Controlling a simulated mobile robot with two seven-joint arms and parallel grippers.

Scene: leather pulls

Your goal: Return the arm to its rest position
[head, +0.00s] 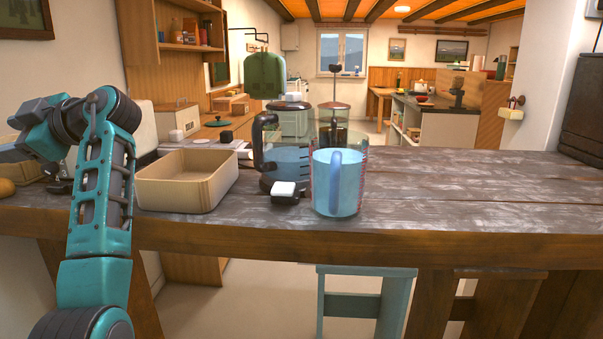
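My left arm (101,190) is teal and black and rises from the bottom left. It bends at the top, and its far end turns left over the left end of the table (470,190). The fingers of my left gripper cannot be made out clearly; dark parts show low behind the arm link, partly hidden by it. I cannot tell whether that gripper is open or holds anything. My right arm and gripper are not in view.
Just right of my arm stands an empty beige bin (187,181). Beside it are a dark-handled glass jug (287,163), a small white-and-black item (284,192) and a clear vessel with a blue cup (337,184). The table's right half is clear. A teal stool (365,295) stands below.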

